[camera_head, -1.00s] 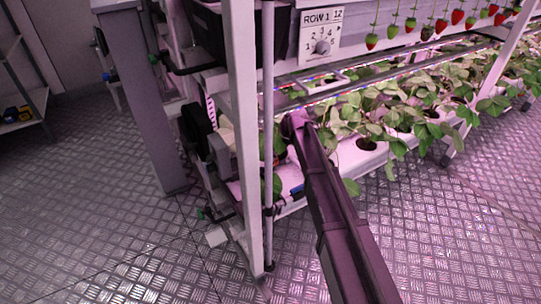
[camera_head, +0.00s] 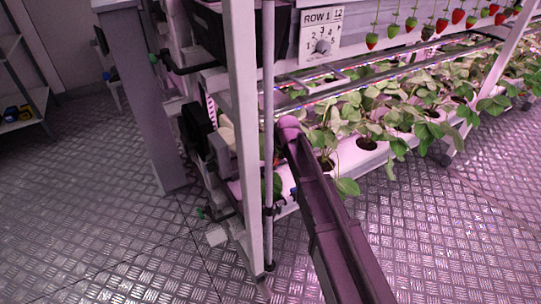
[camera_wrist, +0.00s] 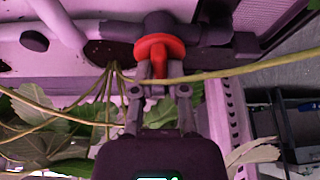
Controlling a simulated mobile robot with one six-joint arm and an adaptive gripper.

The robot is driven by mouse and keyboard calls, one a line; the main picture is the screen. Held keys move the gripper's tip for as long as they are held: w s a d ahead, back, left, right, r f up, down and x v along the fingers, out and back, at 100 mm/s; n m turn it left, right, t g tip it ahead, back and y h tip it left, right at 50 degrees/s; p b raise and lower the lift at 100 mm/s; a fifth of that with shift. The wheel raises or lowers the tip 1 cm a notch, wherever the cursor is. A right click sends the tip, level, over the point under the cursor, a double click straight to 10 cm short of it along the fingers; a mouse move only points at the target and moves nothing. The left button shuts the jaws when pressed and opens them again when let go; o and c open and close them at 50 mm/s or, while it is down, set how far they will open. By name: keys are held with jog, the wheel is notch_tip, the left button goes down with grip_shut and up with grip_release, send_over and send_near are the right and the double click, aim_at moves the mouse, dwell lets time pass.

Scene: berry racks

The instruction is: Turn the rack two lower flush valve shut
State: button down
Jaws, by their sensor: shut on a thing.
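In the wrist view, a red valve handle (camera_wrist: 160,46) sits on a dark pipe fitting (camera_wrist: 200,33) under the pale gutter. It has a round red collar and a short red lever pointing down toward me. My gripper (camera_wrist: 159,76) is shut on the lever, one finger on each side. In the head view, my arm reaches in low beside the rack's front post. My gripper and the valve are hidden there. The valve's rack number cannot be read.
Thin stems (camera_wrist: 60,118) cross close to my fingers. Strawberry plants (camera_head: 400,112) fill the lower gutter at the right. A white rack post (camera_head: 246,130) stands left of my arm. A panel marked ROW 1 (camera_head: 321,34) hangs above. The metal floor (camera_head: 100,220) is clear at the left.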

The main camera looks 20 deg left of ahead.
jog(key=shift+d+m, duration=0.2)
jog(key=shift+m, duration=0.4)
jog(key=shift+h, duration=0.3)
jog(key=c, duration=0.7)
grip_release()
jog(key=shift+o, duration=0.2)
jog(key=shift+a, duration=0.1)
